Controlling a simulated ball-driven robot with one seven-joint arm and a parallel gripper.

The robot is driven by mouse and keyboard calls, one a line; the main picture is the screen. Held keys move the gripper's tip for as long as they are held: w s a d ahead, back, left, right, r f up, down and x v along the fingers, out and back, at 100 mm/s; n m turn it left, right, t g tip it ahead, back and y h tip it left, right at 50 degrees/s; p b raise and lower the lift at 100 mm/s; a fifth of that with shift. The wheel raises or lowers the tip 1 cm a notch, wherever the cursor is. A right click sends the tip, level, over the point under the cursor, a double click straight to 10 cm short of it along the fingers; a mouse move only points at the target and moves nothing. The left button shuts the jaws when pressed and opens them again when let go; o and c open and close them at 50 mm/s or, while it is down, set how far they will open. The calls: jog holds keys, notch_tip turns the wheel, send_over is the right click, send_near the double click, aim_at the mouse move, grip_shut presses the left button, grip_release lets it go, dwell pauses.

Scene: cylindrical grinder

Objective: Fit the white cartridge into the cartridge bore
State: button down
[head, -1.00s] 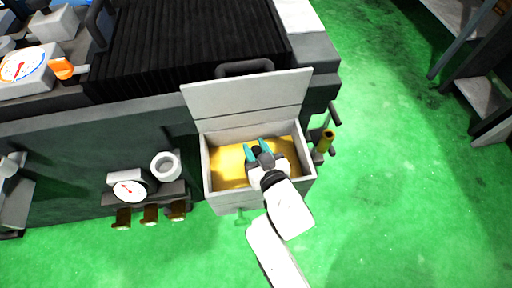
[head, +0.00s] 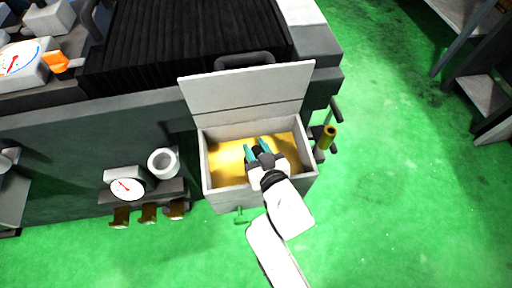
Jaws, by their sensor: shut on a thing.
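My gripper (head: 257,150), with teal fingers, points down into an open pale box (head: 236,199) with a yellow inside. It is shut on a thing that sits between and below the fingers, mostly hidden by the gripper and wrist. I take it to be the white cartridge, but its outline cannot be made out. The cartridge bore cannot be picked out in this view, so I cannot tell how the held thing stands to it.
The box's raised lid (head: 248,97) stands behind the gripper. A yellow cylinder (head: 327,137) sticks out at the box's right. A white ring-shaped cup (head: 163,163) and a dial gauge (head: 127,188) are at left. Green floor (head: 400,200) is free at right.

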jog(key=shift+f+b, duration=0.8)
jog(key=shift+f, duration=0.1)
jog(key=c, duration=1.1)
grip_release()
jog(key=o, duration=0.4)
jog(key=shift+o, duration=0.2)
jog(key=p+v, duration=0.1)
jog(key=v, duration=1)
jog(key=shift+p, duration=0.3)
jog(key=shift+w+r, duration=0.1)
jog(key=shift+w, duration=0.05)
